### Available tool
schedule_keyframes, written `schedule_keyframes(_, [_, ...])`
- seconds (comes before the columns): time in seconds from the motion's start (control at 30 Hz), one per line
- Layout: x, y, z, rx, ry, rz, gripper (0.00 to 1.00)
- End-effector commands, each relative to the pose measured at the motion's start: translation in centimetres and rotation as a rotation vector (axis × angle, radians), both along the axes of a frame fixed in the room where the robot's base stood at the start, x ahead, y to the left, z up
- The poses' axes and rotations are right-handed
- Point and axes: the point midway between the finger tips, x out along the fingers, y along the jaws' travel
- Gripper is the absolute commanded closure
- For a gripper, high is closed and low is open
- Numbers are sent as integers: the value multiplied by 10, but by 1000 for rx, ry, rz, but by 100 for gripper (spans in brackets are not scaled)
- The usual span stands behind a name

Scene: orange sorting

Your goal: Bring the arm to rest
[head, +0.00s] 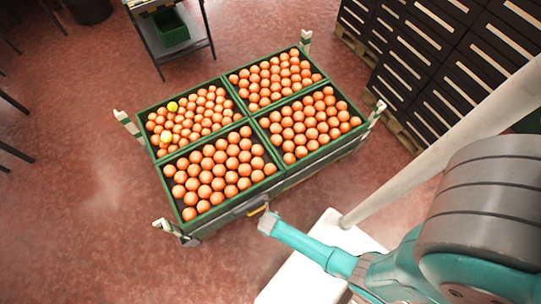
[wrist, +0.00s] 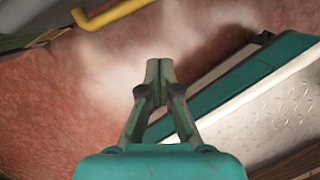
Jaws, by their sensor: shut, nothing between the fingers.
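My gripper (wrist: 159,72) is shut and empty in the wrist view, its two fingertips together over the red floor. In the head view my teal arm reaches in from the lower right, and its end is near the front edge of the cart. The cart holds four green crates: a near-left crate (head: 184,216), a far-left crate (head: 150,144), a far-right crate (head: 233,91) and a near-right crate (head: 285,162). All are full of oranges (head: 222,168).
A table (head: 150,45) with a green bin (head: 171,28) on its lower shelf stands behind the crates. Dark stacked crates (head: 425,50) stand on pallets at the back right. A yellow bar (wrist: 113,14) shows in the wrist view. The red floor at left (head: 70,210) is clear.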

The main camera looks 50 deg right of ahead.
Motion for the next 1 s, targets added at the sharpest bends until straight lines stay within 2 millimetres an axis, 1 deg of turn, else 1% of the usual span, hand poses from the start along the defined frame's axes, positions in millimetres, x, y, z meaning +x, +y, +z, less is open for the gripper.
schedule_keyframes(0.03, [-2, 1, 7, 1, -2, 0, 100])
schedule_keyframes(0.2, [-9, 2, 31, 0, 0, 2, 100])
schedule_keyframes(0.4, [-13, 4, 51, 0, 0, 2, 100])
schedule_keyframes(0.57, [-15, 5, 58, 0, 1, 1, 100])
schedule_keyframes(0.83, [-16, 5, 59, 1, 0, -2, 100])
schedule_keyframes(0.93, [-21, 5, 62, 16, -23, -39, 100])
schedule_keyframes(1.0, [-29, 5, 68, 43, -63, -103, 100])
